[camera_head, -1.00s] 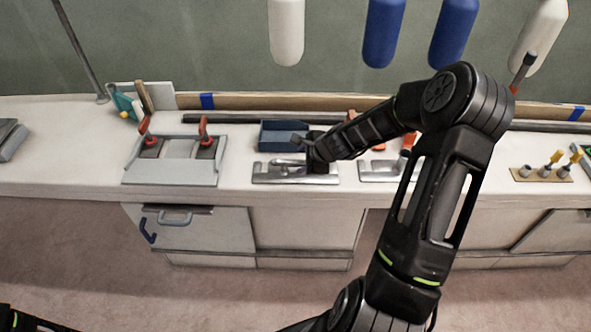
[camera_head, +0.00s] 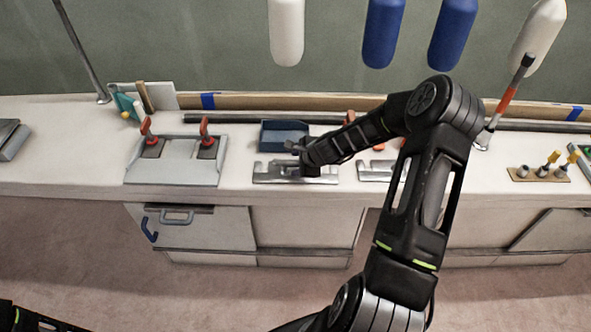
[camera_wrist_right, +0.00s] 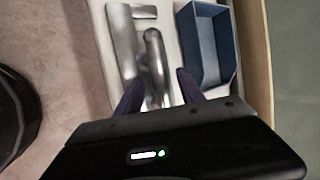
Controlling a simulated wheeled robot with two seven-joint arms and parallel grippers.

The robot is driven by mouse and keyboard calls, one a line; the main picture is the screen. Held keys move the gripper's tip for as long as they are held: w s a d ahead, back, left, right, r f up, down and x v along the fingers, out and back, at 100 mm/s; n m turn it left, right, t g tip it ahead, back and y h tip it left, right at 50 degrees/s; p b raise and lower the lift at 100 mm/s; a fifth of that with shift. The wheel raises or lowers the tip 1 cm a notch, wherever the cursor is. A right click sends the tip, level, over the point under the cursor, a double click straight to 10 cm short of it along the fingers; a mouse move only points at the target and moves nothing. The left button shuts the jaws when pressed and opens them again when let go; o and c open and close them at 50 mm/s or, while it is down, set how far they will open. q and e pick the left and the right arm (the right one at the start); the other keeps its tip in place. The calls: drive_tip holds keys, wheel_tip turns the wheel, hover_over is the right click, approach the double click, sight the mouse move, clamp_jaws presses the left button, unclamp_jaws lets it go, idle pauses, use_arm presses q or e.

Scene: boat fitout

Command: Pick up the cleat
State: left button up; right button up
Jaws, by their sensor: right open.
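The cleat (camera_wrist_right: 154,62) is a shiny, rounded silver metal piece in the right wrist view. It lies over a flat grey metal holder (camera_wrist_right: 122,42), whose edge also shows in the head view (camera_head: 325,179). My right gripper (camera_wrist_right: 160,82) is open, its two dark fingers on either side of the cleat's near part; I cannot tell whether they touch it. In the head view my right gripper (camera_head: 294,146) is over the holder and hides most of the cleat. My left gripper is out of view.
A blue open bin (camera_head: 284,134) stands right behind the holder. To the left is a grey tray (camera_head: 172,174) with two red-handled clamps. A second metal holder (camera_head: 376,172) and an orange-handled tool (camera_head: 506,98) are to the right. Bare white counter lies in front.

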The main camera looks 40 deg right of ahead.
clamp_jaws()
idle(0.6)
idle(0.9)
